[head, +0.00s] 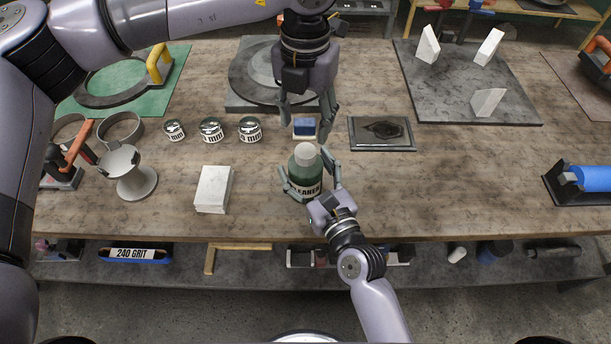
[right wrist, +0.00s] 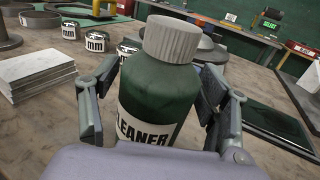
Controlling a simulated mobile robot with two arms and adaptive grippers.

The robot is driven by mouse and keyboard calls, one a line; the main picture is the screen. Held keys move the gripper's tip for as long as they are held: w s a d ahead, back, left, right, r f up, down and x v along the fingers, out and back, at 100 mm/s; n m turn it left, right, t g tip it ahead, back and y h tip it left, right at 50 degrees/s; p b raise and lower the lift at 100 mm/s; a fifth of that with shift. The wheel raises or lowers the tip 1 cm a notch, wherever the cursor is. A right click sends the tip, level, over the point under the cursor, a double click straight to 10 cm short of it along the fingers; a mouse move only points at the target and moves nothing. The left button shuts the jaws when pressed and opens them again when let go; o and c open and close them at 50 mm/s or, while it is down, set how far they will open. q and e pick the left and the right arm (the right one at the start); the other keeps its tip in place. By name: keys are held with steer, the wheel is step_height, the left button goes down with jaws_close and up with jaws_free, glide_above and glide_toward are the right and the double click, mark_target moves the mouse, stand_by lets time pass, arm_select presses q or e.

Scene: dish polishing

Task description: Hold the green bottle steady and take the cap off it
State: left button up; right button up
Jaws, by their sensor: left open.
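The green bottle (head: 304,176) stands upright on the workbench near its front edge, with a pale ribbed cap (head: 305,153) on top. In the right wrist view the bottle (right wrist: 158,95) shows a CLEANER label, and its cap (right wrist: 171,39) is seated on it. My right gripper (head: 305,172) comes from the front, with its fingers against both sides of the bottle's body below the cap. My left gripper (head: 306,130) points down, open and empty, above and slightly behind the cap, with its fingers spread wide.
A dark framed plate (head: 382,133) is to the right, a white block stack (head: 213,188) to the left. Several small tins (head: 211,130) stand at left.

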mark_target(306, 150)
jaws_close()
arm_select(q)
steer(key=m, duration=0.9)
steer(key=shift+m, duration=0.4)
steer(key=m, duration=0.8)
steer(key=shift+m, duration=0.3)
steer(key=m, duration=1)
steer(key=shift+m, duration=0.4)
steer(key=m, duration=1)
steer(key=shift+m, duration=0.4)
step_height(306, 150, down, 8)
steer(key=shift+f, duration=0.1)
steer(key=shift+c, duration=0.6)
